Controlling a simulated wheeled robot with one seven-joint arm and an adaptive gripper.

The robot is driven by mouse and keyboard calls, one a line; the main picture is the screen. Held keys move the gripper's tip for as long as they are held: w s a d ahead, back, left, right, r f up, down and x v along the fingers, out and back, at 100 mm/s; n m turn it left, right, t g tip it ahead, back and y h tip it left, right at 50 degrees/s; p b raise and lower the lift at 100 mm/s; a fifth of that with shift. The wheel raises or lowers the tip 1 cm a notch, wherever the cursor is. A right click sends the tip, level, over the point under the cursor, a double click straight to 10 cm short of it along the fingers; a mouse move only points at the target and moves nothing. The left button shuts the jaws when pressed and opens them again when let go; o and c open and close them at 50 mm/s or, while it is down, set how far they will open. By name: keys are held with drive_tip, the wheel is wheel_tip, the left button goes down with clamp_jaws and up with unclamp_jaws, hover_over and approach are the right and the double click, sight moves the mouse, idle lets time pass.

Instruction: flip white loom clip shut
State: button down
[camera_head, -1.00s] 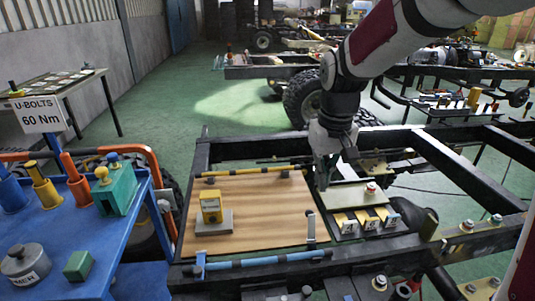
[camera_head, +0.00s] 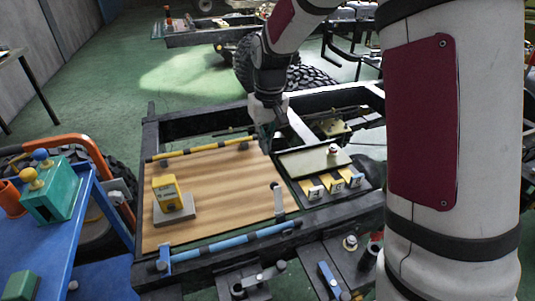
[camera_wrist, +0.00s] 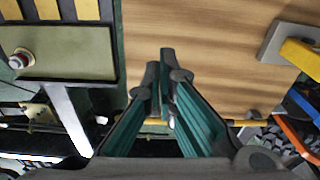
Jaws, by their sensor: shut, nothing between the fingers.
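A pale grey-white upright flap (camera_head: 279,203) with a dark top stands at the right edge of the wooden board, near the right end of the blue-and-black loom (camera_head: 232,241). It looks like the white loom clip, standing open, though it is small. My gripper (camera_head: 266,148) points down near the board's back right corner, by the right end of the yellow-and-black loom (camera_head: 205,149), apart from the flap. In the wrist view my gripper's teal fingers (camera_wrist: 167,62) are together and empty above the board. I cannot make out the white clip there.
The wooden board (camera_head: 225,190) carries a yellow block (camera_head: 165,190) on a grey base. A blue clip piece (camera_head: 165,259) stands at the front left. A plate with yellow tags (camera_head: 333,184) lies right of the board. A blue cart (camera_head: 90,240) stands left.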

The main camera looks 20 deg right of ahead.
sight(276, 197)
drive_tip(key=f, duration=0.2)
drive_tip(key=f+b, duration=0.1)
drive_tip(key=f, duration=0.5)
drive_tip(key=shift+w+a+f, duration=0.15)
drive_tip(key=shift+w+f, duration=0.05)
drive_tip(key=shift+w, duration=0.05)
drive_tip(key=shift+s+f, duration=0.2)
drive_tip(key=shift+s, duration=0.05)
drive_tip(key=shift+s+r, duration=0.25)
drive_tip(key=shift+s, duration=0.55)
drive_tip(key=shift+s+r, duration=0.25)
drive_tip(key=shift+s, duration=0.55)
drive_tip(key=shift+s+b, duration=0.1)
drive_tip(key=shift+b, duration=0.2)
drive_tip(key=shift+s+r+t, duration=0.2)
drive_tip(key=shift+t, duration=0.2)
